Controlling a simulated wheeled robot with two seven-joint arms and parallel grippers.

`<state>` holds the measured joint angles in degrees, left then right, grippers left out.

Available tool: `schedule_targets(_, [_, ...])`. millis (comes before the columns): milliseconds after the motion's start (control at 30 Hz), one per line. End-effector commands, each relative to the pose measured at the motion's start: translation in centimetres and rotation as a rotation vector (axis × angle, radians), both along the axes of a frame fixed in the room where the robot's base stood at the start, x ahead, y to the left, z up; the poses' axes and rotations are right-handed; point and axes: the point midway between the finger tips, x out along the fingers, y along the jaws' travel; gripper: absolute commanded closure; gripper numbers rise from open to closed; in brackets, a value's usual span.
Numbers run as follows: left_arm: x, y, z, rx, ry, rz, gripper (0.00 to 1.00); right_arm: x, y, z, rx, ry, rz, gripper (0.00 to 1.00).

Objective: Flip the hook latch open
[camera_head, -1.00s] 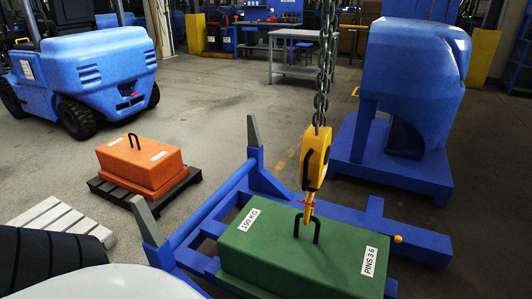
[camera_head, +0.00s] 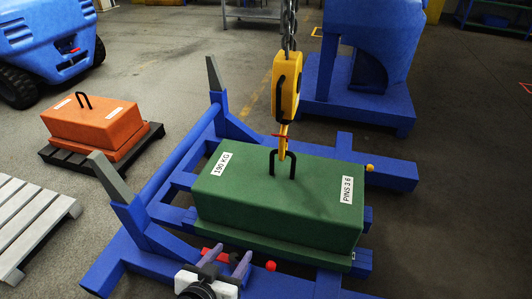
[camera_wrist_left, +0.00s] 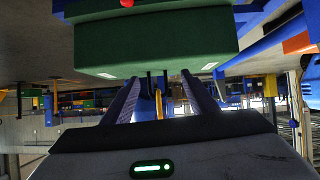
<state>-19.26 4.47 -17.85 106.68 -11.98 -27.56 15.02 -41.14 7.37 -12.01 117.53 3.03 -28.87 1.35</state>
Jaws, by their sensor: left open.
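The yellow hook block (camera_head: 286,88) hangs on a chain (camera_head: 289,25) above the green 190 KG counterweight (camera_head: 275,205). The hook's tip reaches the black lifting handle (camera_head: 273,165) on top of the weight. A small thin red latch (camera_head: 283,135) shows across the hook's lower part; whether it is fully shut is too small to tell. My left gripper (camera_head: 226,258) is open and empty at the bottom, in front of the weight and apart from the hook. In the upside-down left wrist view, the yellow hook (camera_wrist_left: 159,104) shows beyond and between the open fingers. My right gripper is not in view.
The blue frame (camera_head: 140,262) carries the weight, with grey-tipped uprights at left. A red knob (camera_head: 270,266) and a yellow knob (camera_head: 369,168) sit on or near it. An orange counterweight (camera_head: 95,125) and a pale pallet (camera_head: 30,225) lie left. Floor is free at right.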

Motion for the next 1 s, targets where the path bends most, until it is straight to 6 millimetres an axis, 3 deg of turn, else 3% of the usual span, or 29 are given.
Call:
schedule_targets(33, [3.8,-1.1,-0.2,-0.008,-0.080,0.005,0.47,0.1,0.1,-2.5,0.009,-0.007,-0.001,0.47])
schedule_targets(100, [7.8,-2.4,1.8,-0.019,-0.172,0.015,0.47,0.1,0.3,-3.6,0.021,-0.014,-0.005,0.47])
schedule_targets(200, [12.5,-4.1,5.2,-0.030,-0.296,0.021,0.47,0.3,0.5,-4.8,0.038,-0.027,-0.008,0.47])
schedule_targets(300, [15.6,-5.6,8.6,-0.041,-0.399,0.022,0.47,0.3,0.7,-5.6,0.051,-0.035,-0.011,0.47])
schedule_targets(400, [17.4,-6.6,11.3,-0.048,-0.471,0.020,0.47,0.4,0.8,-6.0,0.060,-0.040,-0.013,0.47])
schedule_targets(533, [18.6,-7.4,13.3,-0.055,-0.519,0.018,0.47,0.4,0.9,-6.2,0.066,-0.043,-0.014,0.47])
schedule_targets(667, [19.8,-7.7,13.8,-0.055,-0.529,0.018,0.47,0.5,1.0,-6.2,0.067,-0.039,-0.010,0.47])
schedule_targets(1000, [25.7,-8.8,13.6,-0.053,-0.527,0.018,0.47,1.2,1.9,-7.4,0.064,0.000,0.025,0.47])
